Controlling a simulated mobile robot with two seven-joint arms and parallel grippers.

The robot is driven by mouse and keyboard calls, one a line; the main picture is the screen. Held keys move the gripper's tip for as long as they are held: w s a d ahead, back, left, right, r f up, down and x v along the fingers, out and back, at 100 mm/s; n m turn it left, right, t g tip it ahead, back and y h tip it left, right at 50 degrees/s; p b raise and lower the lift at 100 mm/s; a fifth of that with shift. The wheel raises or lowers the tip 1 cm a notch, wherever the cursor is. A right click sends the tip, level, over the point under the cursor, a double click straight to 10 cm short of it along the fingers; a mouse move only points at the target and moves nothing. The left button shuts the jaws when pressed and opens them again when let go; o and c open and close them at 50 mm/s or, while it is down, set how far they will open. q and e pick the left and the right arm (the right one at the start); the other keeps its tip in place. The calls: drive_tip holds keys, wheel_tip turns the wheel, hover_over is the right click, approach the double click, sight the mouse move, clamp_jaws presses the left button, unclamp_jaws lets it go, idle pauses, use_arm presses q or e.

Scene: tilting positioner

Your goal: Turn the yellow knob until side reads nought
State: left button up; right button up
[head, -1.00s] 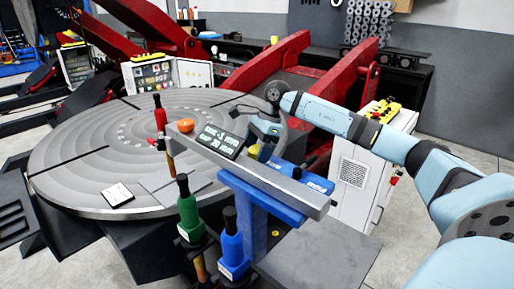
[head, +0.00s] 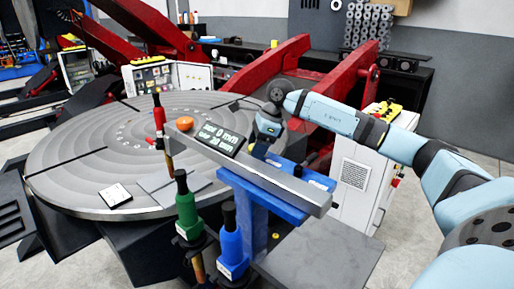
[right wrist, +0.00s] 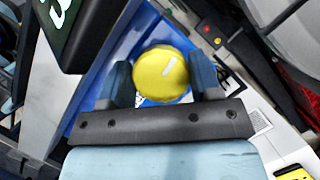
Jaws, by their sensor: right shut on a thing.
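The yellow knob (right wrist: 161,76) sits on a blue block in the right wrist view, with a short white mark on its face. My right gripper (right wrist: 160,84) has one finger on each side of the knob and is shut on it. In the head view the right gripper (head: 260,148) comes down behind the grey bar and mostly hides the knob. The black display (head: 217,138) on the bar has two lines of green text; the upper one seems to read 0 mm, the lower about 20 mm. My left gripper is not in view.
The grey bar (head: 290,187) stands on a blue post beside the large round table (head: 75,160). An orange button (head: 184,123) is on the bar. Red, green (head: 187,212) and blue (head: 231,245) torch-like tools stand close by. A white cabinet (head: 355,175) is at the right.

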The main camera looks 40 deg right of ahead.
drive_tip(key=o, duration=0.9)
drive_tip(key=shift+o, duration=0.2)
drive_tip(key=shift+r, duration=0.1)
drive_tip(key=b+v, duration=0.1)
drive_tip(key=v, duration=1.2)
drive_tip(key=shift+d+r, duration=0.15)
drive_tip(key=shift+r, duration=0.15)
drive_tip(key=shift+s, duration=0.1)
